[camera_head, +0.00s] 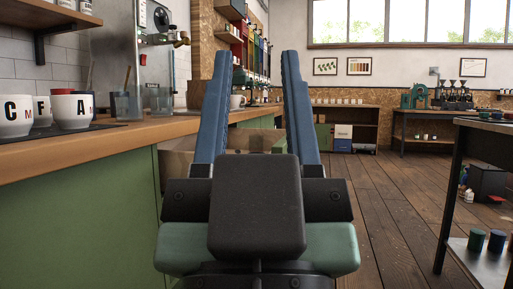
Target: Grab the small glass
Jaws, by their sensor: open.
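My gripper (256,56) is in the centre of the view, with two blue fingers spread wide apart and nothing between them. I cannot tell which glass is the one meant. Both are to the left of my gripper and apart from it.
White lettered cups (73,111) stand on a dark mat on the counter. A dark table (490,128) stands right; wooden floor (390,190) between is clear.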

